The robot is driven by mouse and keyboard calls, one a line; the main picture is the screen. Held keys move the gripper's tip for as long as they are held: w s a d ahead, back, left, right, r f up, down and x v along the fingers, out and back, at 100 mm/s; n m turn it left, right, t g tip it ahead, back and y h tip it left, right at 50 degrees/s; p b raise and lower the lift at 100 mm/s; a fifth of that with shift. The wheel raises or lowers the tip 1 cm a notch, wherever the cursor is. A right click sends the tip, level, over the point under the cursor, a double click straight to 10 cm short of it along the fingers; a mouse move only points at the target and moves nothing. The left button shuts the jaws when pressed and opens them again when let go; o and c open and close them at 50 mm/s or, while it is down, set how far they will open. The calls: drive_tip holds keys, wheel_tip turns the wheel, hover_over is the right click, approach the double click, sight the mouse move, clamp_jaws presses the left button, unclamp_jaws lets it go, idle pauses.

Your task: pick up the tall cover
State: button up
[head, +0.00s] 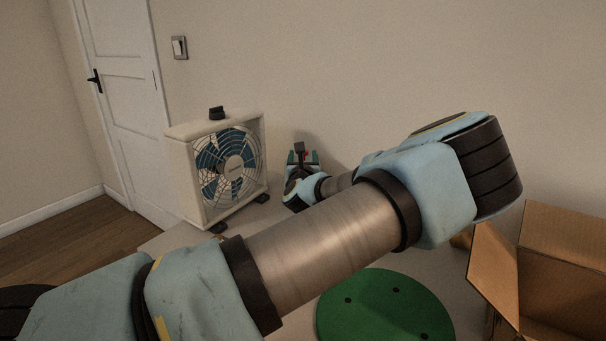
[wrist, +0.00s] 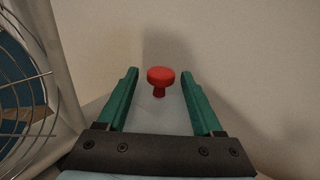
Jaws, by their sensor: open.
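A red mushroom-shaped piece, which seems to be the tall cover (wrist: 160,77), stands upright with a wide rounded top on a narrower stem. In the wrist view it appears between the two green fingers of my gripper (wrist: 159,72), with a gap on each side. My gripper is open and empty. In the head view my gripper (head: 303,157) is small and far off near the wall, right of the fan, and only a little red (head: 307,153) shows by its fingers. My own arm crosses the middle of that view and hides much of the table.
A white box fan (head: 216,170) with a dark knob on top stands just left of my gripper; its grille (wrist: 25,85) fills the wrist view's left side. The wall is close behind. A green round disc (head: 385,312) and an open cardboard box (head: 565,250) are nearer, at right.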

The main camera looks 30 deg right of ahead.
clamp_jaws()
idle(0.4)
